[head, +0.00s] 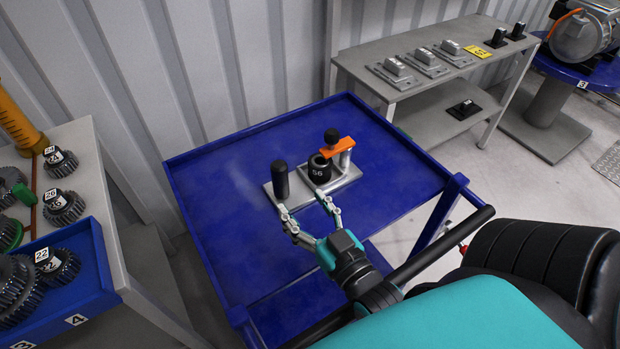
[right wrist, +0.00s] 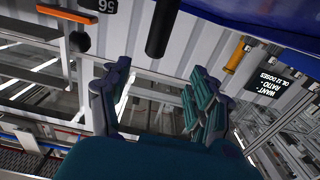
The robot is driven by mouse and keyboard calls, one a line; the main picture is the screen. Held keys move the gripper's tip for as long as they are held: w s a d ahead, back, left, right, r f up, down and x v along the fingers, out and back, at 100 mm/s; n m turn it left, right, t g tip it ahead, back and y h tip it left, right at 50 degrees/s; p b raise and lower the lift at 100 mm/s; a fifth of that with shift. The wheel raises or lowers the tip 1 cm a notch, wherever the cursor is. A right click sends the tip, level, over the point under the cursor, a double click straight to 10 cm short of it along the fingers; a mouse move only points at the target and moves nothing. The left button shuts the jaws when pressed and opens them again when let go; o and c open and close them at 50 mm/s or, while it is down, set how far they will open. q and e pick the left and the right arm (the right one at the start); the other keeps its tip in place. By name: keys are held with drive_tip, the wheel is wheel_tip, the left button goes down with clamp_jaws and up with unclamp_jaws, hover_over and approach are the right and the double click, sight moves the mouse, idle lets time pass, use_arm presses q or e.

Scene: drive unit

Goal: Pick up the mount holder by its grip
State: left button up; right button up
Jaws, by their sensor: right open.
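The mount holder (head: 350,178) is a grey plate on the blue cart top. Its upright black grip (head: 280,181) stands at the plate's left end. A black cylinder marked 56 (head: 319,170) sits on the plate beside an orange clamp arm (head: 338,148) with a black knob. My right gripper (head: 305,206) is open and empty at the near side of the holder. One finger is close to the grip's foot in the picture; contact cannot be told. In the right wrist view the black grip (right wrist: 162,28) shows beyond the open fingers (right wrist: 157,92). My left gripper is not in view.
The blue cart (head: 222,168) has a raised rim and free surface around the holder. A bench with numbered gears (head: 62,206) stands at left. A grey table with metal fixtures (head: 395,70) stands at back right. A corrugated wall runs behind the cart.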

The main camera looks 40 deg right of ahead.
sight(283, 171)
drive_tip(key=w, duration=0.3)
drive_tip(key=w+p, duration=0.1)
drive_tip(key=w, duration=0.2)
drive_tip(key=shift+w+d+r, duration=0.1)
drive_tip(key=shift+w+d, duration=0.05)
drive_tip(key=shift+d, duration=0.05)
drive_tip(key=w+p, duration=0.1)
drive_tip(key=w, duration=0.1)
drive_tip(key=w+d, duration=0.1)
drive_tip(key=w, duration=0.1)
drive_tip(key=shift+w+r+p, duration=0.15)
drive_tip(key=shift+w+p, duration=0.15)
drive_tip(key=shift+p, duration=0.1)
drive_tip(key=shift+w, duration=0.5)
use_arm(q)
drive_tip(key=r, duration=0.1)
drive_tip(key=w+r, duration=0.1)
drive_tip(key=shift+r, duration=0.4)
use_arm(e)
drive_tip(key=shift+s, duration=0.1)
drive_tip(key=shift+c, duration=1.1)
clamp_jaws()
drive_tip(key=shift+d+r, duration=0.1)
drive_tip(key=shift+r, duration=0.05)
